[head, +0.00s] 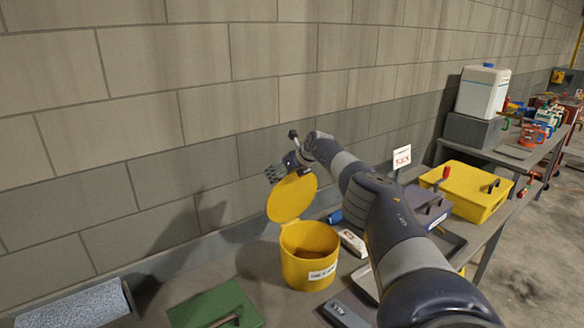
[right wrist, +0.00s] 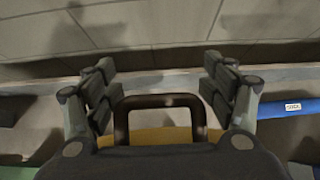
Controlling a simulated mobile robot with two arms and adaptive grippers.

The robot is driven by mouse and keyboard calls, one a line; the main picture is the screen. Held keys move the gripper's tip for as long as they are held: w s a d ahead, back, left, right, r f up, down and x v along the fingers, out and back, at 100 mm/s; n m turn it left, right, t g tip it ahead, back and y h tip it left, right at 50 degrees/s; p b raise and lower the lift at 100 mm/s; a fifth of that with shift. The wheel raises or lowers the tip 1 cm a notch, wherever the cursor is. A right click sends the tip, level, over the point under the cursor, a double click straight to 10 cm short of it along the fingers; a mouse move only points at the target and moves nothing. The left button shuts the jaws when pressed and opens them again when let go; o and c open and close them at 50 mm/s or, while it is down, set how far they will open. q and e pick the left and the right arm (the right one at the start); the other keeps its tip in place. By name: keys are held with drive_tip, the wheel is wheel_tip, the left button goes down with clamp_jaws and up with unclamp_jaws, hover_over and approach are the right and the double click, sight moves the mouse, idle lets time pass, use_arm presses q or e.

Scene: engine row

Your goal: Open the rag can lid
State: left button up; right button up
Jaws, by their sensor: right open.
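The yellow rag can (head: 309,270) stands on the grey bench with a white label on its front. Its round yellow lid (head: 293,198) is raised and stands steeply tilted at the can's back left, leaving the mouth uncovered. My right gripper (head: 275,174) is at the lid's upper left edge. In the right wrist view, the open fingers of my right gripper (right wrist: 160,92) are on either side of a dark loop handle (right wrist: 158,101), apart from its sides. A strip of the yellow lid (right wrist: 160,136) shows below the handle. My left gripper is not in view.
A block wall (head: 150,110) rises close behind the bench. A green object (head: 215,306) lies in front left of the can. A yellow bin (head: 465,195) and a white canister (head: 483,92) are to the right. A blue roll (right wrist: 290,108) shows in the wrist view.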

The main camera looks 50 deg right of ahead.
drive_tip(key=v, duration=0.2)
drive_tip(key=shift+s+r, duration=0.15)
drive_tip(key=shift+s, duration=0.15)
drive_tip(key=v, duration=0.9)
